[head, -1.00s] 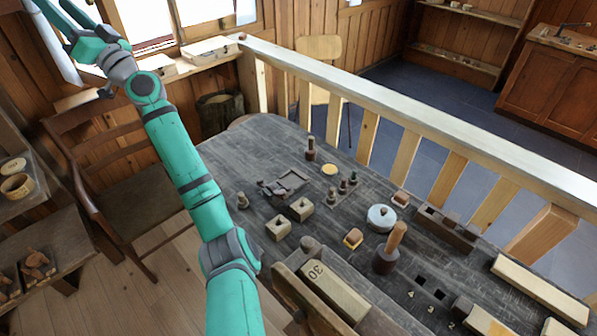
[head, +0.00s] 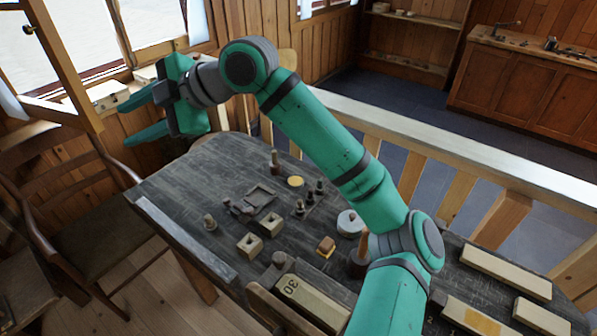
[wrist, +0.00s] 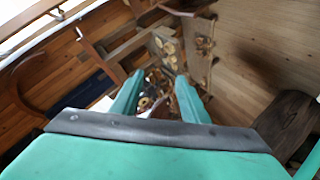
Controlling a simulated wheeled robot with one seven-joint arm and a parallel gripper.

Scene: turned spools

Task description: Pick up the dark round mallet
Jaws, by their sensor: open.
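The dark round mallet (head: 358,266) stands head down on the dark table, its lighter wooden handle pointing up. My arm passes in front of its right side and hides part of it. My gripper (head: 125,122) is open and empty, raised at the upper left beyond the table's far left side, well away from the mallet. In the wrist view my two green fingers (wrist: 158,82) stand apart with nothing between them. The mallet is not seen in the wrist view.
The table (head: 165,185) carries two square wooden blocks with holes, small spools, a round white-lidded tin (head: 349,223), a block marked 30 (head: 303,297) and several planks at right. A railing (head: 480,165) runs along the far side. A chair (head: 80,215) stands at left.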

